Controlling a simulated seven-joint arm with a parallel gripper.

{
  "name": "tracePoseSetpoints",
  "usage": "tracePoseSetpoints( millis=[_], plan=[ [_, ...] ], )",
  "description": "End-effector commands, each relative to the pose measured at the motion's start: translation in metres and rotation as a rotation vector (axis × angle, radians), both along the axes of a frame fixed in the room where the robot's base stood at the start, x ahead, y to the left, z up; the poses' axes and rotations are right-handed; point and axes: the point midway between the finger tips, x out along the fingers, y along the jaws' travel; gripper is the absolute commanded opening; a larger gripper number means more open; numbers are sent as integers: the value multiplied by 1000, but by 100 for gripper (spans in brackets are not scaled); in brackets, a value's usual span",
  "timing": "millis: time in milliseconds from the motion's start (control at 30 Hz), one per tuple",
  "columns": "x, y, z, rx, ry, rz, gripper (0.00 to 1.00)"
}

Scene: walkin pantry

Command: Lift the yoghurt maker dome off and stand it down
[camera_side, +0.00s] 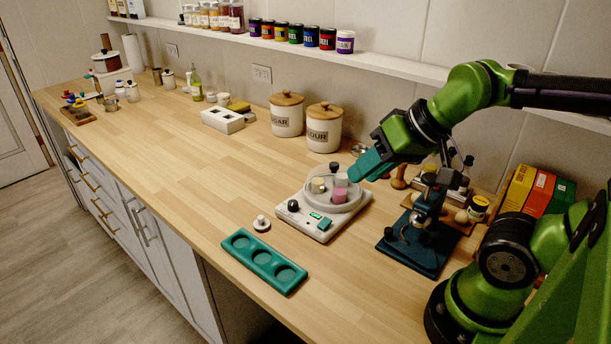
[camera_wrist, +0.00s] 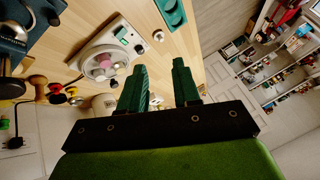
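The yoghurt maker (camera_side: 309,223) is a white, boxy base with a dark knob and a green display, standing on the wooden counter. A see-through grey round part, which looks like the dome (camera_side: 314,199), surrounds several small jars (camera_side: 339,195) on it. The yoghurt maker also shows at the upper left of the wrist view (camera_wrist: 122,34). My gripper (camera_side: 360,170) is just above and to the right of the dome. In the wrist view its green fingers (camera_wrist: 158,85) are apart with nothing between them.
A teal tray with round wells (camera_side: 263,262) lies in front, near a small white knobbed piece (camera_side: 261,224). A dark blue stand (camera_side: 417,240) is close on the right. Two canisters (camera_side: 324,129) stand behind.

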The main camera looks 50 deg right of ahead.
Motion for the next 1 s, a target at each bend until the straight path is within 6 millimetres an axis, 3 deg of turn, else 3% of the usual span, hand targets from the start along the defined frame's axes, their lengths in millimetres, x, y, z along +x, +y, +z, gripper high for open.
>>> tracePoseSetpoints(
  millis=[33, 167, 433, 567, 767, 900, 1000],
  plan=[
    [0, 0, 0, 0, 0, 0, 40],
    [0, 0, 0, 0, 0, 0, 57],
    [0, -2, 0, 0, 3, -7, 57],
    [11, -17, -8, 4, 54, -66, 57],
    [61, -80, -2, -62, 154, -109, 57],
    [95, -138, 2, -163, 208, -18, 57],
    [111, -168, 6, -244, 225, 95, 57]
  ],
)
